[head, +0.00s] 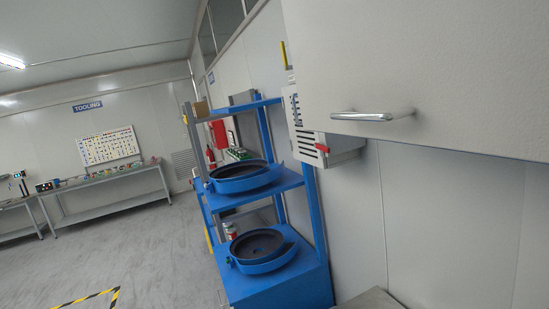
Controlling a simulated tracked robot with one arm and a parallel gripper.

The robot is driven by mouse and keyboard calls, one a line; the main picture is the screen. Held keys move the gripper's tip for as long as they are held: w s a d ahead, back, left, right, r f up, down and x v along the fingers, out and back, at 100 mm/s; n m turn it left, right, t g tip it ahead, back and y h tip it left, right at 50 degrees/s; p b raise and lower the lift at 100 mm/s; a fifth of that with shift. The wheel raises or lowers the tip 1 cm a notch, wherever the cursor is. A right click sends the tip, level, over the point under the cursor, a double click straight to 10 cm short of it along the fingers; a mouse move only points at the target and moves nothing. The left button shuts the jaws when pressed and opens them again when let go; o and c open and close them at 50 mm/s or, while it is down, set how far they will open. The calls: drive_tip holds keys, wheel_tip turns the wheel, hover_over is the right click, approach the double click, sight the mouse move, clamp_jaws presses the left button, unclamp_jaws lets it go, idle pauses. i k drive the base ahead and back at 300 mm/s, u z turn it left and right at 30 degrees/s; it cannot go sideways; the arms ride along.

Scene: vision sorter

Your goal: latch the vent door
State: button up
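A pale door-like panel (450,75) fills the upper right, close to the camera and tilted in the picture. A metal bar handle (372,116) is fixed near its lower left corner. Behind and below its left edge is a grey-white wall box (345,143) with dark vent slots and a small red lever (322,148). The panel hides part of this box. I cannot tell from this view whether the panel is the vent door, or whether any door is latched. My gripper is not in view.
A blue rack (318,215) with two round bowl feeders (243,177) (262,250) stands left of the box. A grey surface edge (370,299) shows at the bottom. Benches (110,208) line the far wall. The floor (150,255) at left is open, with yellow-black tape.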

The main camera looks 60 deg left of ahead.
sight(320, 146)
drive_tip(key=u, duration=0.3)
drive_tip(key=k, duration=0.9)
drive_tip(key=u, duration=1.05)
drive_tip(key=i, duration=1)
